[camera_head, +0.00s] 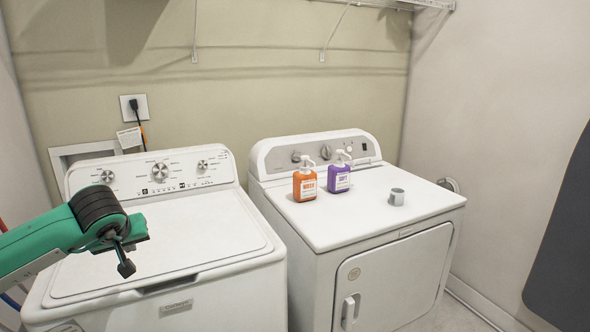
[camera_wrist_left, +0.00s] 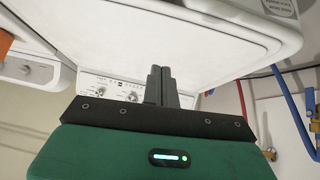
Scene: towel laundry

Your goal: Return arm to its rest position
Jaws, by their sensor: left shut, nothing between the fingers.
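My left gripper (camera_head: 126,268) is on a green arm that comes in from the left, in front of and above the left washer's closed lid. In the left wrist view its two dark fingers (camera_wrist_left: 161,80) are pressed together with nothing between them. The white top-loading washer (camera_head: 215,285) stands on the left, with its knobs along the back panel. My right gripper is not in view.
A white dryer (camera_head: 420,225) stands right of the washer with its front door closed. On its top are an orange bottle (camera_head: 304,186), a purple bottle (camera_head: 338,180) and a small grey cup (camera_head: 396,197). Walls enclose the back and right. A dark panel (camera_head: 565,250) is at far right.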

